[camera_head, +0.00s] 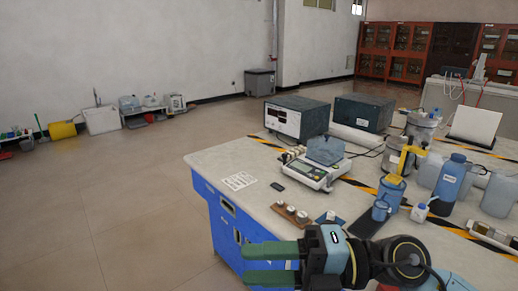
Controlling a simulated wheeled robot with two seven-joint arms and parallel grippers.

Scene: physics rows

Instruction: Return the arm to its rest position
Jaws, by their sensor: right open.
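My right gripper (246,264) is at the bottom middle of the head view, in front of the blue lab bench's near corner. Its two green fingers point left and stand apart, with nothing between them. My right arm (400,258) reaches in from the lower right, dark with round joints, and covers part of the bench's front edge. My left gripper and left arm are not in view.
The lab bench (225,162) carries a balance (313,170), a metered box (296,118), a blue bottle (449,182), a blue beaker (391,192) and small weights (291,212) near the arm. The floor (95,215) to the left is clear.

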